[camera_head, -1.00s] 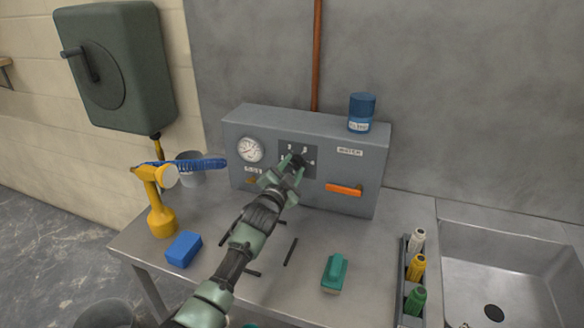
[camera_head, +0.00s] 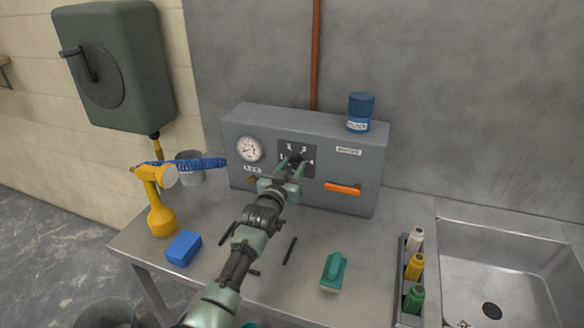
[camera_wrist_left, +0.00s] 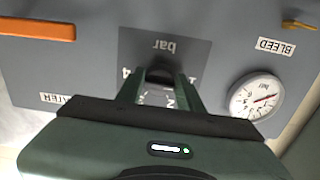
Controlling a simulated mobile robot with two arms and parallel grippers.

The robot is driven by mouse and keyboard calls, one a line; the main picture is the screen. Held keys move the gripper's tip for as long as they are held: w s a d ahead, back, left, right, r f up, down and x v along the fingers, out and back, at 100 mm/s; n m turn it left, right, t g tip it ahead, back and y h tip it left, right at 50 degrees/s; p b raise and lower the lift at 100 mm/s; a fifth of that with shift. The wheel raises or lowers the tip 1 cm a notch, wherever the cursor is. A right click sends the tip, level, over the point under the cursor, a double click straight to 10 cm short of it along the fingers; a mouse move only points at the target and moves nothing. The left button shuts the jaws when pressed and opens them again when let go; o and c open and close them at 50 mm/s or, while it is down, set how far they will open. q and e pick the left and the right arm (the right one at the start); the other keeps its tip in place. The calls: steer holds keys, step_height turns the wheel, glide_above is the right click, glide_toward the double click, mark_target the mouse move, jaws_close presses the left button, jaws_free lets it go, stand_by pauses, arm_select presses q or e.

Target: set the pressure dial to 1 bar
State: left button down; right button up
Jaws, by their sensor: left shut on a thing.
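The pressure dial is a black knob (camera_head: 295,158) on a dark square plate (camera_head: 283,148) with white marks, on the front of the grey panel box (camera_head: 366,165). My left gripper (camera_head: 291,171) is shut on the knob. In the left wrist view the knob (camera_wrist_left: 161,73) sits between the two fingers. That view is upside down: "bar" is above the knob, a 4 at its left, a 2 below, and a partly covered mark at its right. The knob's pointer is hidden, so I cannot tell its setting. My right gripper is not in view.
A round gauge (camera_head: 249,149) is left of the dial, and an orange handle (camera_head: 342,188) is right of it. A blue jar (camera_head: 360,111) stands on the box.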

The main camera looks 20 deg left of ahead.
arm_select(q)
steer(key=shift+f, duration=0.15)
stand_by(0.3)
steer(key=c, duration=0.9)
jaws_free()
steer(key=shift+s, duration=0.1)
steer(key=s+b, duration=0.1)
steer(key=s, duration=0.6)
steer(key=shift+s+a, duration=0.1)
steer(key=shift+s, duration=0.25)
